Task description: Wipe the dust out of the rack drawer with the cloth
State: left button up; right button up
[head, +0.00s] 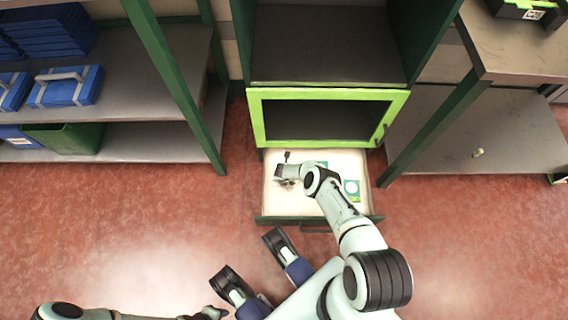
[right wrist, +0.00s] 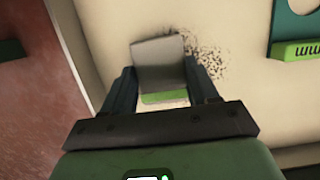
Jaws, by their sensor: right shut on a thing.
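The rack drawer (head: 292,207) is pulled out at the bottom of the rack, with a pale floor. My right gripper (head: 287,173) reaches into its left part. In the right wrist view my right gripper (right wrist: 163,88) is shut on a grey cloth (right wrist: 158,62), which is upright between the fingers. A green strip shows below the cloth. Dark dust specks (right wrist: 208,52) lie on the drawer floor beside the cloth, mostly to its right. My left gripper (head: 212,312) is low at the bottom edge of the head view; its fingers are too unclear to read.
Green-and-white items (head: 352,188) lie in the drawer's right part; a green piece (right wrist: 296,49) shows at the wrist view's right edge. A green-framed door (head: 330,95) is above the drawer. Shelves with blue cases (head: 66,87) stand left, a metal table (head: 520,45) right. Red floor is open in front.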

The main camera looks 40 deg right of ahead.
jog(key=shift+s+a+p, duration=1.75)
jog(key=shift+s+p, duration=0.05)
jog(key=shift+s, duration=0.25)
jog(key=shift+s+a+f+p, duration=0.15)
jog(key=shift+s+a+p, duration=0.25)
jog(key=shift+s, duration=0.1)
jog(key=shift+s+d+f, duration=0.15)
jog(key=shift+s+d, duration=0.6)
jog(key=shift+d, duration=0.1)
jog(key=shift+w+d+f+b, duration=0.3)
jog(key=shift+w+d+b, duration=0.5)
jog(key=shift+b, duration=0.1)
jog(key=shift+w+d+b, duration=0.5)
jog(key=shift+w+b, duration=0.15)
jog(key=shift+b, duration=0.05)
jog(key=w+d+b, duration=0.2)
jog(key=b, duration=0.1)
jog(key=shift+w+f, duration=0.1)
jog(key=shift+f, duration=0.1)
jog(key=shift+w+d+r+b, duration=0.1)
jog(key=shift+w+d+b, duration=0.1)
jog(key=shift+w+b, duration=0.3)
